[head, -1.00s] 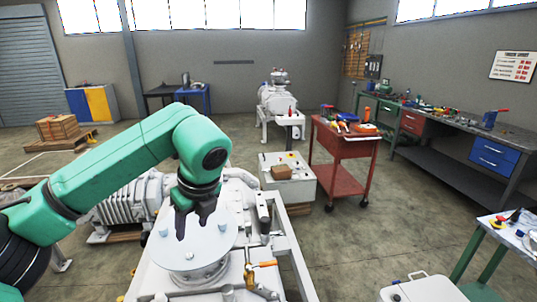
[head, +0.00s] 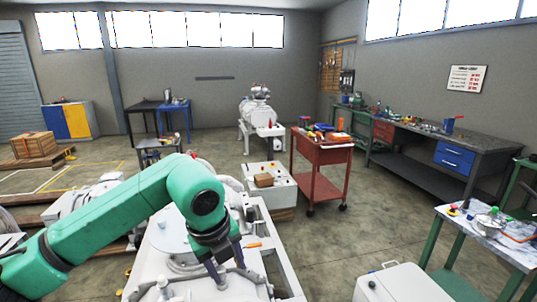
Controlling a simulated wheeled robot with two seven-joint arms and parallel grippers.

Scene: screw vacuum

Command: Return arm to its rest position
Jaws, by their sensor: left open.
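My left arm is green and comes in from the left side of the head view. Its dark left gripper (head: 228,268) points down over the near right part of the white vacuum machine (head: 195,288). Its fingers are apart and nothing shows between them. I cannot tell whether the fingertips touch the pipes and fittings below. The machine's round pale plate (head: 170,232) lies to the left of the gripper, partly hidden behind my arm. My right gripper is not in view.
A red tool cart (head: 322,150) stands beyond the machine, beside a white control box (head: 268,182). A white case (head: 402,284) and a small green-legged table (head: 490,234) are at the right. Workbenches line the right wall. Open floor lies between cart and table.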

